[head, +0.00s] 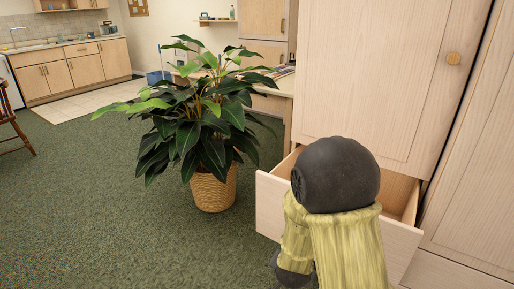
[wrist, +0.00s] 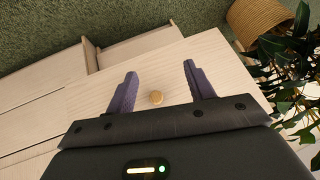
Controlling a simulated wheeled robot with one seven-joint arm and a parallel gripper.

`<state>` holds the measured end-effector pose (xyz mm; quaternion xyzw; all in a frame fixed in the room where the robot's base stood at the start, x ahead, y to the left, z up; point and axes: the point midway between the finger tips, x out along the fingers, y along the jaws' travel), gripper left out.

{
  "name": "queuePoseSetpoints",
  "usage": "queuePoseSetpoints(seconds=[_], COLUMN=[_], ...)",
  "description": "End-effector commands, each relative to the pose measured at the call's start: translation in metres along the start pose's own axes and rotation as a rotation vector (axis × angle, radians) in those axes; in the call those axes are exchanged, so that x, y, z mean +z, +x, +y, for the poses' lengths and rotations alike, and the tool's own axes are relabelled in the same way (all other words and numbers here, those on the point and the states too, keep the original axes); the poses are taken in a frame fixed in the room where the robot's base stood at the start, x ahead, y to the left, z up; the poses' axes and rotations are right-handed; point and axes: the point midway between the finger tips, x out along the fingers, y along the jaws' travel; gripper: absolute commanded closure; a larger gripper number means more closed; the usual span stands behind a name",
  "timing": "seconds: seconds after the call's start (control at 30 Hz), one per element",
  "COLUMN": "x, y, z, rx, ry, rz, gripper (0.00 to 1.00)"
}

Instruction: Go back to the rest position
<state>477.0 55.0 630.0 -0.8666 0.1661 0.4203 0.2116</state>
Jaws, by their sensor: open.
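My gripper (wrist: 160,69) shows in the wrist view with its two purple fingers spread apart. It is open and holds nothing. A round wooden knob (wrist: 156,97) on the pale drawer front (wrist: 215,60) shows between the fingers, with a gap on each side. How far the fingers are from the drawer front is hard to tell. In the head view the drawer (head: 269,207) stands pulled out from the tall pale wooden cabinet (head: 370,75). My arm covers the middle of the drawer, and my gripper is hidden there.
A leafy plant in a wicker pot (head: 214,188) stands on the green carpet just left of the drawer; its pot also shows in the wrist view (wrist: 258,18). A wooden chair (head: 14,125) is at the far left. Open carpet (head: 90,210) lies left of the plant.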

Motion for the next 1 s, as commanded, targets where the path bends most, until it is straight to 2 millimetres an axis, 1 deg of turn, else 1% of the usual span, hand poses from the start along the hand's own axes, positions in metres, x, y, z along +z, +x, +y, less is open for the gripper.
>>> queuePoseSetpoints(seconds=[0.03,0.17,0.3,0.4,0.7,1.0], x=[-0.004,-0.003,0.000,0.002,0.005,-0.022], y=[-0.013,-0.045,-0.079,-0.099,-0.149,-0.186], z=[0.002,0.013,0.032,0.046,0.088,0.075], rx=[-0.017,-0.043,-0.050,-0.043,0.006,0.003], ry=[-0.031,-0.154,-0.289,-0.370,-0.557,-0.551], rz=[-0.039,-0.158,-0.258,-0.312,-0.428,-0.427], gripper=[0.47,0.47,0.47,0.47,0.47,0.47])
